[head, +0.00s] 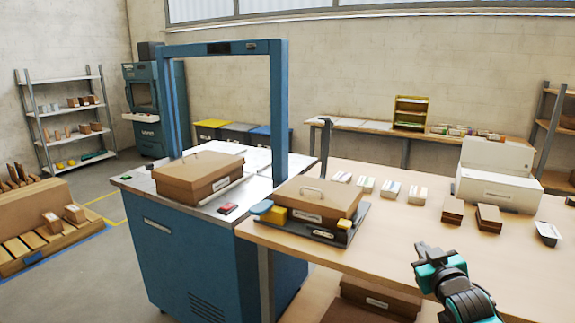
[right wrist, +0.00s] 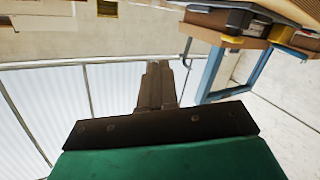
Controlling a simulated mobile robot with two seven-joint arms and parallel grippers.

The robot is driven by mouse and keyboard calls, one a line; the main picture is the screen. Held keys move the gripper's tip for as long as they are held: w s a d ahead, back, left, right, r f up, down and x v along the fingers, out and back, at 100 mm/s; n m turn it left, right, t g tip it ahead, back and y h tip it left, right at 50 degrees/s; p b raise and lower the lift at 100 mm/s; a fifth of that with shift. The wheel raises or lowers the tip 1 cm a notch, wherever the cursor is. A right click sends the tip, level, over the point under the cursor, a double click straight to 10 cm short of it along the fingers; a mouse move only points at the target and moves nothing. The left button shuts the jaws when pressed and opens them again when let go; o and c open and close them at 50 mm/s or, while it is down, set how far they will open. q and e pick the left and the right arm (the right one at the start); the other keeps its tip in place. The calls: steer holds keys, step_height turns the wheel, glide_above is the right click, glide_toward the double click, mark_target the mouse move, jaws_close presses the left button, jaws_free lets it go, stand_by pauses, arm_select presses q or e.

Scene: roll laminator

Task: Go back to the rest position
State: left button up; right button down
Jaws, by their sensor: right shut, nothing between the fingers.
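My right gripper (head: 422,249) is low at the right in the head view, over the front edge of the wooden table (head: 400,238). It is shut and empty, with its fingers together, as the right wrist view (right wrist: 158,85) also shows. It touches nothing that I can see. My left gripper is in neither view.
A brown box with a handle (head: 318,198) sits on a dark tray on the table. Another brown box (head: 198,178) lies on the blue strapping machine (head: 200,245). A white laminator (head: 496,190), small brown stacks (head: 453,211) and several card piles (head: 390,188) stand farther back.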

steer(key=s+a+f+g+y, duration=0.1)
steer(key=s+a+f, duration=0.3)
steer(key=s, duration=0.7)
steer(key=s+a+f+g, duration=0.3)
steer(key=s+a+f, duration=0.1)
steer(key=s+f, duration=0.5)
steer(key=s+a+f+g+y, duration=0.1)
steer(key=s+a+f, duration=0.4)
steer(key=s, duration=0.7)
step_height(320, 180, down, 2)
steer(key=shift+s+f+m+g+y, duration=0.25)
steer(key=shift+s+m+g+y, duration=0.05)
steer(key=shift+s+m+g, duration=0.1)
steer(key=shift+a, duration=0.15)
